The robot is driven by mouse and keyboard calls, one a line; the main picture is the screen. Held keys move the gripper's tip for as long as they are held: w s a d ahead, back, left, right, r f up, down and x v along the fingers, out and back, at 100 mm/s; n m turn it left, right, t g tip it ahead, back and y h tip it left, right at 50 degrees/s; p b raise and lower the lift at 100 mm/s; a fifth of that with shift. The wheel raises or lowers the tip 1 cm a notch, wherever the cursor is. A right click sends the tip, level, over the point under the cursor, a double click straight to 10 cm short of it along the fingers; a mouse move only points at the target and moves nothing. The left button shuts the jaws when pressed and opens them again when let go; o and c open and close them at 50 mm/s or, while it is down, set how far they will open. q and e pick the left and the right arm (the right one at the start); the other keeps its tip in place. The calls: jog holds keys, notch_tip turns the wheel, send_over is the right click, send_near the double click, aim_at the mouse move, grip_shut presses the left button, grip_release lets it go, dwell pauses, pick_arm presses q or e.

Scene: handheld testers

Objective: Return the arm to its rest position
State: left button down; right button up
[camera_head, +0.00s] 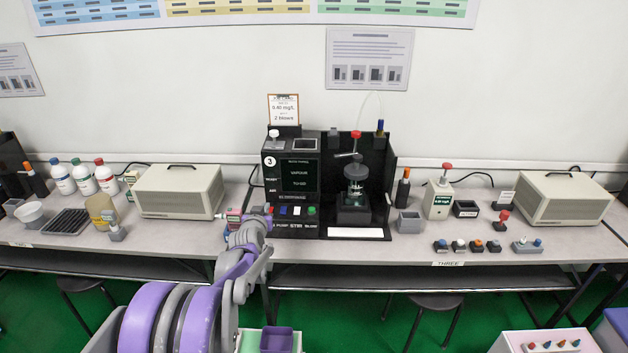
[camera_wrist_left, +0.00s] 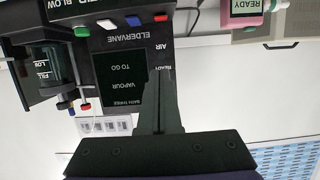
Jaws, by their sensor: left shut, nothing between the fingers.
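My left arm, purple and grey, comes up from the bottom of the head view. Its gripper (camera_head: 258,217) is at the front edge of the bench, left of the black station marked 3 (camera_head: 291,172). In the left wrist view, the dark fingers of the gripper (camera_wrist_left: 155,85) are together with nothing between them, in front of the station's panel (camera_wrist_left: 117,75), which shows upside down. A pink tester (camera_head: 233,215) stands on the bench just left of the gripper; it also shows in the left wrist view (camera_wrist_left: 245,12). My right gripper is not in view.
Beige boxes (camera_head: 179,190) (camera_head: 564,197) stand on the bench (camera_head: 350,252). Bottles (camera_head: 84,176) and a dark rack (camera_head: 64,222) are at the left. Small coloured-button blocks (camera_head: 475,245) lie at the right front. Stools (camera_head: 433,303) stand under the bench.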

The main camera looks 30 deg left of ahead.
pick_arm(q)
jog(key=s+d+r+m+g+h+p, duration=0.1)
jog(key=s+d+r+m+h, duration=0.3)
jog(key=d, duration=0.8)
jog(key=s+d+f+n+g+h+p, duration=0.1)
jog(key=s+d+g+p, duration=0.1)
jog(key=s+d, duration=0.65)
jog(key=s+d+f+m+g+h+p, duration=0.1)
jog(key=s+d+f+g, duration=0.1)
jog(key=s+d, duration=0.6)
jog(key=s+d+f+m+g+h+p, duration=0.1)
jog(key=s+d+f+g, duration=0.1)
jog(key=s+d, duration=0.6)
jog(key=s, duration=0.4)
jog(key=shift+s+m, duration=0.25)
jog(key=shift+m, duration=0.15)
jog(key=shift+f, duration=0.1)
